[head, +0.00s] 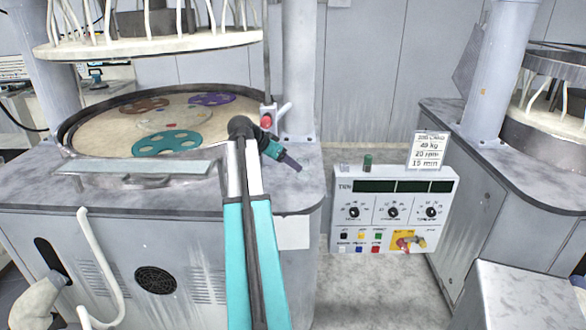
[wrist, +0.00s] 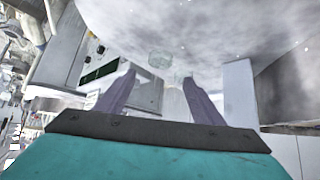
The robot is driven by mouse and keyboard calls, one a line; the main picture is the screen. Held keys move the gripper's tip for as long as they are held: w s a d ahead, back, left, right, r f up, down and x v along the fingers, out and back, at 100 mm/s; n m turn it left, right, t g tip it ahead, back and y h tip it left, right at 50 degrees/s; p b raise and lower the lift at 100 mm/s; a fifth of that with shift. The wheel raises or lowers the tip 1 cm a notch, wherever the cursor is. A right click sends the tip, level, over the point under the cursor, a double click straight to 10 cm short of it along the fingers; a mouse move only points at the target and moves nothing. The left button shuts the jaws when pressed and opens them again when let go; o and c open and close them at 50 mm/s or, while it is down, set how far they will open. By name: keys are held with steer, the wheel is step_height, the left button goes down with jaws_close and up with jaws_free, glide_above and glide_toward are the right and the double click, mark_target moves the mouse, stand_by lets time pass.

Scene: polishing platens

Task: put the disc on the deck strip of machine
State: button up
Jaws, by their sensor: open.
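My gripper (head: 291,164) is open above the right front part of the machine's grey mottled deck (head: 285,190), its dark fingers pointing right and down. In the wrist view my gripper (wrist: 158,77) has its fingers spread. A clear, faint round piece (wrist: 160,60), possibly the disc, shows just beyond the fingertips against the mottled surface; whether it touches that surface I cannot tell. No disc shows clearly at the gripper in the head view. A pale flat strip (head: 140,167) lies along the front of the round platen (head: 110,132).
Brown (head: 147,106), purple (head: 211,99) and teal (head: 167,143) holed carriers lie on the platen. A red button post (head: 266,121) stands by the platen's right edge. A control panel (head: 393,208) is right of the deck. Another machine (head: 510,160) stands at far right.

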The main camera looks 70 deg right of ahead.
steer(key=v, duration=0.3)
stand_by(0.9)
